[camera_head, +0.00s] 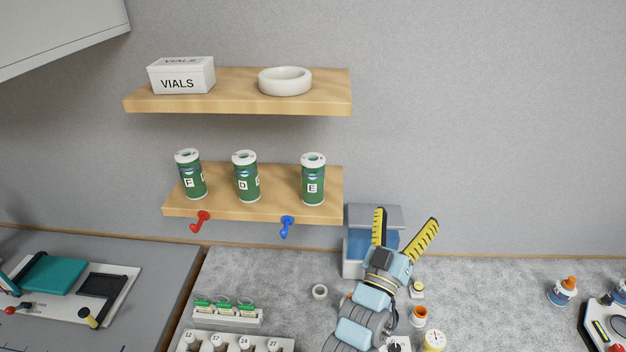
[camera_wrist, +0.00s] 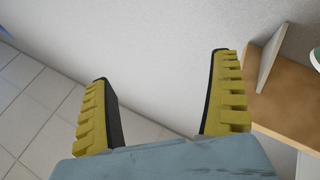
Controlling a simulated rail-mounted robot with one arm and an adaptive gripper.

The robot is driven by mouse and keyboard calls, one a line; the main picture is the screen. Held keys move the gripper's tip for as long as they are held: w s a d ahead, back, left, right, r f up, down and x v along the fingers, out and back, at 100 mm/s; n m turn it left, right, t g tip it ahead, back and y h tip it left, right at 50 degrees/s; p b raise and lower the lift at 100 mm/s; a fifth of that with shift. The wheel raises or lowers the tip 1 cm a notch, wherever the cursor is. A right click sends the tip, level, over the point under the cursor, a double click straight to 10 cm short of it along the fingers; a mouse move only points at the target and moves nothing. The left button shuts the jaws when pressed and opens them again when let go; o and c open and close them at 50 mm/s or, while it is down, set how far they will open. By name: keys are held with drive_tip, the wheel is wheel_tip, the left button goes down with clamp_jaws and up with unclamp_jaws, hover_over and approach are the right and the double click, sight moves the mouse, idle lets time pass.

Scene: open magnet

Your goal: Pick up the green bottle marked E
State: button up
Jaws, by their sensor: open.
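The green bottle marked E (camera_head: 313,182) stands upright on the lower wooden shelf, at its right end, with a white cap and a white label. Bottles marked D (camera_head: 246,179) and F (camera_head: 190,176) stand to its left on the same shelf. My gripper (camera_head: 408,223) is open and empty, right of the shelf and lower than bottle E, apart from it. The letter E is not visible in the wrist view.
The upper shelf (camera_head: 235,104) overhangs the bottles. A blue-grey box (camera_head: 356,258) stands behind my gripper. Wall space right of the shelves is clear.

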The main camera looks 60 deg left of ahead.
drive_tip(key=s+a+r+g+h, duration=0.1)
drive_tip(key=s+a+r+g, duration=0.2)
drive_tip(key=a, duration=0.4)
drive_tip(key=m+g+h, duration=0.2)
drive_tip(key=g, duration=0.4)
approach(308, 179)
drive_tip(key=p+x, duration=0.1)
drive_tip(key=x, duration=0.1)
drive_tip(key=p+x, duration=0.1)
drive_tip(key=x, duration=0.2)
drive_tip(key=w+r+p+x, duration=0.1)
drive_tip(key=x, duration=0.2)
drive_tip(key=shift+s+d, duration=0.1)
drive_tip(key=shift+d, duration=0.15)
drive_tip(key=shift+h, duration=0.3)
drive_tip(key=shift+w+a+f+p, duration=0.55)
drive_tip(key=shift+a+f, duration=0.1)
drive_tip(key=shift+a, duration=0.1)
drive_tip(key=shift+w+a+f+p, duration=0.5)
drive_tip(key=shift+a+f, duration=0.15)
drive_tip(key=shift+a, duration=0.05)
drive_tip(key=shift+w+a+f, duration=0.3)
drive_tip(key=shift+w+a, duration=0.1)
drive_tip(key=shift+w, duration=0.05)
drive_tip(key=c, duration=1.4)
